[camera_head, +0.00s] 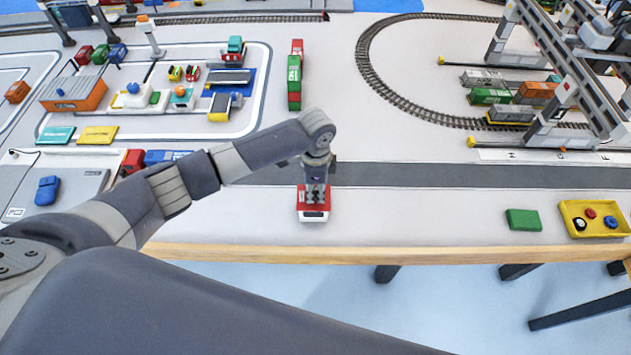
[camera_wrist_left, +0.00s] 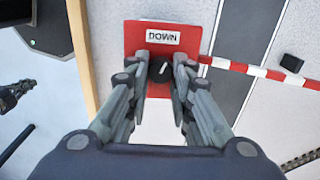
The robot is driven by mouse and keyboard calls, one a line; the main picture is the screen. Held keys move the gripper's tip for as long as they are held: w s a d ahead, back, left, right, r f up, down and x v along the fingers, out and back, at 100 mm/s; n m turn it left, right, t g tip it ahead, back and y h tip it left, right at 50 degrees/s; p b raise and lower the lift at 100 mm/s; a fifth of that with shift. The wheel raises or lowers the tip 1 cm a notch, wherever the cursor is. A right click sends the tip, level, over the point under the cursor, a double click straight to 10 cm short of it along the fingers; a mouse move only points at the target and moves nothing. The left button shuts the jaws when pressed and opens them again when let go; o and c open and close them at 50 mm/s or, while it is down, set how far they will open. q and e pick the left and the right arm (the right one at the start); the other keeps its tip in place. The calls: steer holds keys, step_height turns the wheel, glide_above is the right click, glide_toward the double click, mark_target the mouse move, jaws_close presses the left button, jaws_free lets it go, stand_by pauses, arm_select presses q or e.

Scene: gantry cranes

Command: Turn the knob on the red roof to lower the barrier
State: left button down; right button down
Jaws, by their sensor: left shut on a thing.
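The red roof (camera_head: 303,205) tops a small white booth at the table's front edge. In the left wrist view the red roof (camera_wrist_left: 135,40) carries a white "DOWN" label (camera_wrist_left: 163,37). A black knob (camera_wrist_left: 160,72) with a white mark sits below the label. My left gripper (camera_head: 316,199) points down over the roof. In the left wrist view its fingers (camera_wrist_left: 160,78) are shut on the knob, one on each side. The red-and-white striped barrier (camera_wrist_left: 240,68) extends from beside the roof over the dark road; its height cannot be told. My right gripper is not in view.
A green block (camera_head: 523,220) and a yellow tray (camera_head: 567,218) with coloured round pieces lie to the right. Gantry cranes (camera_head: 560,70) stand at the right. The table's wooden edge (camera_head: 350,255) runs just in front.

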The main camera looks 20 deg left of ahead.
mark_target(316, 193)
arm_select(q)
steer(key=shift+w+n+p, duration=0.1)
steer(key=shift+n+p, duration=1.55)
steer(key=shift+n, duration=0.45)
steer(key=c, duration=1.4)
jaws_free()
step_height(316, 193, up, 12)
steer(key=shift+f, duration=0.1)
